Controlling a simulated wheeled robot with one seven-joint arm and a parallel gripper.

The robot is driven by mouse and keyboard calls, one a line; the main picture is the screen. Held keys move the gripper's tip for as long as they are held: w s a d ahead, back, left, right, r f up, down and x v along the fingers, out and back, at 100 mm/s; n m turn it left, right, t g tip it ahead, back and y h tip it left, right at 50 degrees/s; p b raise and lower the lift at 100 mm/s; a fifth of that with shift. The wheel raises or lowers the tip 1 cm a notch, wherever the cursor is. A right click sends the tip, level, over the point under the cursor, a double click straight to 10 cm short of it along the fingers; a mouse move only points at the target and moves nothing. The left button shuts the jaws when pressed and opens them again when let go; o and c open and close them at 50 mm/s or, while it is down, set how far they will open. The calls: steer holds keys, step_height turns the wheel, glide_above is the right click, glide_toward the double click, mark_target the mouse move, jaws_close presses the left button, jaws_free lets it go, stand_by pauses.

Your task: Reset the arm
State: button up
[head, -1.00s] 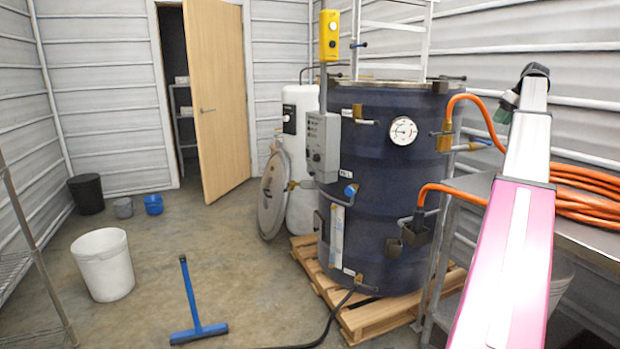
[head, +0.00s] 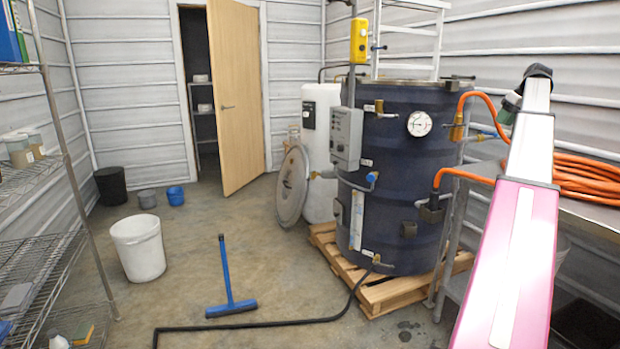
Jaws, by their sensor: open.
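My arm (head: 512,245), pink nearby and white further out, reaches up from the lower right edge in the head view. It passes in front of the grey side table and the orange hose. At its far end are a small black part and a grey-green part, close to the hose in the picture. I cannot make out gripper jaws there, and I see nothing held.
A dark blue tank (head: 395,215) stands on a wooden pallet (head: 400,292), left of my arm. An orange hose (head: 585,172) lies coiled on a side table. A blue squeegee (head: 230,305), white bucket (head: 138,250) and black hose (head: 270,325) occupy the floor. Wire shelves (head: 45,255) stand left.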

steer(key=s+a+f+m+g+h, duration=0.1)
steer(key=s+a+f, duration=0.1)
steer(key=a+f, duration=1.35)
steer(key=s+a+f+m+g, duration=0.1)
steer(key=a+f+m, duration=0.1)
steer(key=a+f, duration=1.4)
steer(key=s+a+f+h, duration=0.1)
steer(key=s+a+f, duration=0.9)
steer(key=s+f, duration=0.2)
steer(key=s+a+f+m+g+h, duration=0.1)
steer(key=s+a+f, duration=0.9)
steer(key=s+f, duration=0.2)
step_height(320, 180, down, 2)
steer(key=shift+a+f+h, duration=0.1)
steer(key=shift+a+h, duration=0.05)
steer(key=shift+h, duration=0.25)
